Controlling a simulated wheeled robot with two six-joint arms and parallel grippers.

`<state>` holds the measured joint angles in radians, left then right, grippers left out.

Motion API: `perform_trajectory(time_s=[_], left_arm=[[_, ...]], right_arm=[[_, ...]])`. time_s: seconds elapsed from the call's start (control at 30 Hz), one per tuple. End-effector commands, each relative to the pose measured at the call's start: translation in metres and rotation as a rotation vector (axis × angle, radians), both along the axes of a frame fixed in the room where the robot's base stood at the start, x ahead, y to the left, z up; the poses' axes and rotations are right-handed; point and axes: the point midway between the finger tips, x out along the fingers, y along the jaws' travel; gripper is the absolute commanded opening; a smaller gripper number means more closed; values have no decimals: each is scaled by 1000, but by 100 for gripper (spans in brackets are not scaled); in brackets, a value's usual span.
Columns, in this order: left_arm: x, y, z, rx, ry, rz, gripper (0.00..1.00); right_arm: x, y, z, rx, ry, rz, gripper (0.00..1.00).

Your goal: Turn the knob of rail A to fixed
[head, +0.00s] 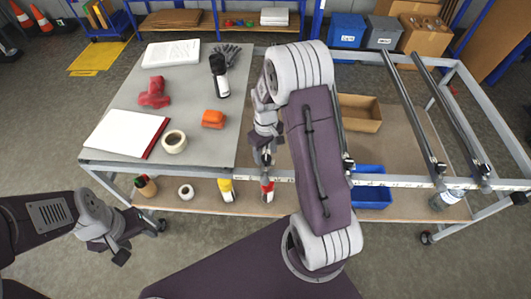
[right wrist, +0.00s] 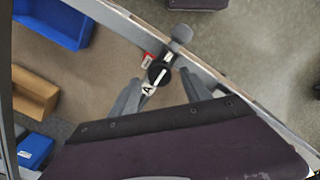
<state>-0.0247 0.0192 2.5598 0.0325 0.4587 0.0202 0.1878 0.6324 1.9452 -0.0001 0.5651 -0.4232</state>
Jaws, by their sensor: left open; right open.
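In the right wrist view a round black knob (right wrist: 159,74) sits on a grey rail end, with a white strip lettered A (right wrist: 149,88) beside it. A small red tag (right wrist: 147,60) shows at its upper left. My right gripper (right wrist: 159,79) is open, with one finger on each side of the knob; contact cannot be told. In the head view my right gripper (head: 264,158) is at the frame's front beam, and my arm hides much of that area. My left gripper (head: 120,256) is open and empty, low at the left, away from the table.
Other rails (head: 413,115) cross the frame at the right. A grey tabletop (head: 120,105) at the left holds tape, a red clamp-like part and papers. The lower shelf holds a blue bin (head: 372,196), a cardboard bin (head: 360,113) and bottles (head: 226,190).

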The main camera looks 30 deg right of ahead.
Motion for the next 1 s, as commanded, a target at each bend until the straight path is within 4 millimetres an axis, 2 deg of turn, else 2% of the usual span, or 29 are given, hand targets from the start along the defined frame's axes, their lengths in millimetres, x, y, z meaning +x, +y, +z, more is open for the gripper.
perform_trajectory(time_s=[0.13,0.37,0.4,0.6,1.0], left_arm=[[0,0,3,0,0,0,53],[0,0,2,0,0,0,53],[0,0,2,0,0,0,53],[0,0,2,0,0,0,53],[0,0,4,0,0,0,53]], right_arm=[[0,0,-13,0,0,0,56],[0,0,-16,0,-1,0,56],[0,0,-15,0,-1,0,53],[0,0,-15,0,-1,0,0],[0,0,-15,0,1,-79,0]])
